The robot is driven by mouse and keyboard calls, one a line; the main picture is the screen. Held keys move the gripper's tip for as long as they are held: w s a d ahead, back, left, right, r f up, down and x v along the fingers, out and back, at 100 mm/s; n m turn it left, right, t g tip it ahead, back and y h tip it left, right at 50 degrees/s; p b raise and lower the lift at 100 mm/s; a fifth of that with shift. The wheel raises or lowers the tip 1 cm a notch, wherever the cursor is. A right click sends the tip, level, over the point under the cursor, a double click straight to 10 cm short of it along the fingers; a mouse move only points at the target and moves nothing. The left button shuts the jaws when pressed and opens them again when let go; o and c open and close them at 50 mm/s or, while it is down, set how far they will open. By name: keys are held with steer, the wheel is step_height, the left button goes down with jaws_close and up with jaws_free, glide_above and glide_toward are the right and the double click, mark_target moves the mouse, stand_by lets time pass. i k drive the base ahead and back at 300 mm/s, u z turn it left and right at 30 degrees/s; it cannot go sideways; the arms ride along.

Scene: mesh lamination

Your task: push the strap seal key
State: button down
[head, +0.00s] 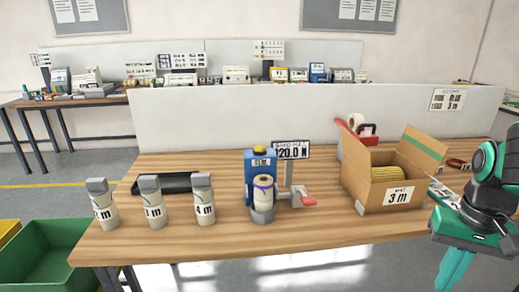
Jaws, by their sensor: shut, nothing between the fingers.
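A blue upright box (250,188) stands near the middle of the bench, with a round yellow key (259,150) on its top and a small white label below that I cannot read for sure. This yellow key is the only push key I can make out. My gripper (455,272) is at the lower right, teal and dark, pointing down with its fingers together and empty. It is well to the right of the blue box and apart from it. The fingertips run close to the bottom edge of the picture.
A cream roll (263,190) stands in front of the blue box, by a red-handled clamp (302,201). An open cardboard box (386,197) marked 3 m lies between gripper and key. Several labelled canisters (203,200) stand left. A sign (290,150) rises behind.

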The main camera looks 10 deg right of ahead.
mark_target(258, 148)
steer(key=u, duration=1.85)
steer(key=i, duration=0.6)
steer(key=z, duration=2.4)
